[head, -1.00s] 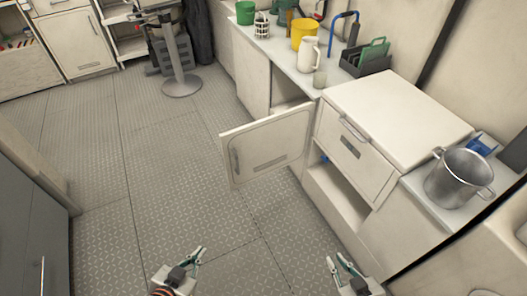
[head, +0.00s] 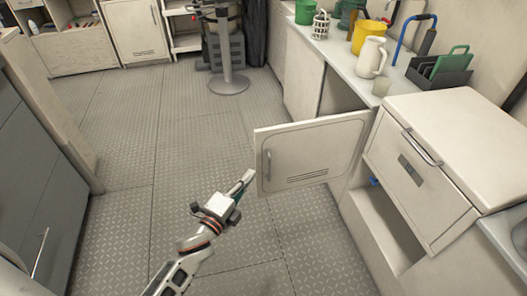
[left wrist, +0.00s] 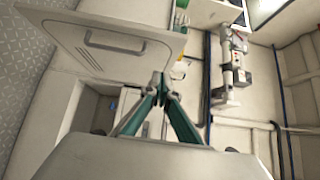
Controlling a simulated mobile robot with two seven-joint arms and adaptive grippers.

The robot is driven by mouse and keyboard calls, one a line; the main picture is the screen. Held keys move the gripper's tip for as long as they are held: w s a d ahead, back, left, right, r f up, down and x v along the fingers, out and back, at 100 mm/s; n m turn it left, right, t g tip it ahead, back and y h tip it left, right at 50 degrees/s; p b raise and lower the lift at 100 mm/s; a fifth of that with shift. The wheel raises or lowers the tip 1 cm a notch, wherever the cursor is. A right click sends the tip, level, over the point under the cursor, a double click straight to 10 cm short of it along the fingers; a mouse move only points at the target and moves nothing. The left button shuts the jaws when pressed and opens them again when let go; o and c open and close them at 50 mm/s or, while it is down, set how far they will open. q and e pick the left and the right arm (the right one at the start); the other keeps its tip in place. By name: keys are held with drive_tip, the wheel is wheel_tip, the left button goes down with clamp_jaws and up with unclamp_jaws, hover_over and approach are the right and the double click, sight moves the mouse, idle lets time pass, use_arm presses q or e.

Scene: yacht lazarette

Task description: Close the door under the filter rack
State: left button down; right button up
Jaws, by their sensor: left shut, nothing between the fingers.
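The white cabinet door (head: 312,152) stands open, swung out from the counter over the floor, with a handle at its left and a slotted vent low on it. The opening (head: 343,95) behind it is partly hidden by the door. A dark rack (head: 447,76) with a green piece, perhaps the filter rack, stands on the counter above. My left gripper (head: 247,179) is shut and empty, its tips just left of the door's free edge; contact cannot be told. In the left wrist view the shut fingers (left wrist: 160,82) point up below the door (left wrist: 112,42). My right gripper is out of view.
A drawer cabinet (head: 425,165) with an open lower shelf stands right of the door. A white jug (head: 371,57) and a yellow pot (head: 366,36) stand on the counter. Grey drawers (head: 35,175) flank the left. The patterned floor (head: 170,150) between is clear.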

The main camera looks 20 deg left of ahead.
use_arm(q)
drive_tip(key=b, duration=0.1)
approach(266, 142)
drive_tip(key=w+d, duration=0.3)
drive_tip(key=shift+w+a+f, duration=0.1)
drive_tip(key=shift+w+a, duration=0.85)
drive_tip(key=shift+w, duration=0.3)
drive_tip(key=shift+w+a, duration=0.1)
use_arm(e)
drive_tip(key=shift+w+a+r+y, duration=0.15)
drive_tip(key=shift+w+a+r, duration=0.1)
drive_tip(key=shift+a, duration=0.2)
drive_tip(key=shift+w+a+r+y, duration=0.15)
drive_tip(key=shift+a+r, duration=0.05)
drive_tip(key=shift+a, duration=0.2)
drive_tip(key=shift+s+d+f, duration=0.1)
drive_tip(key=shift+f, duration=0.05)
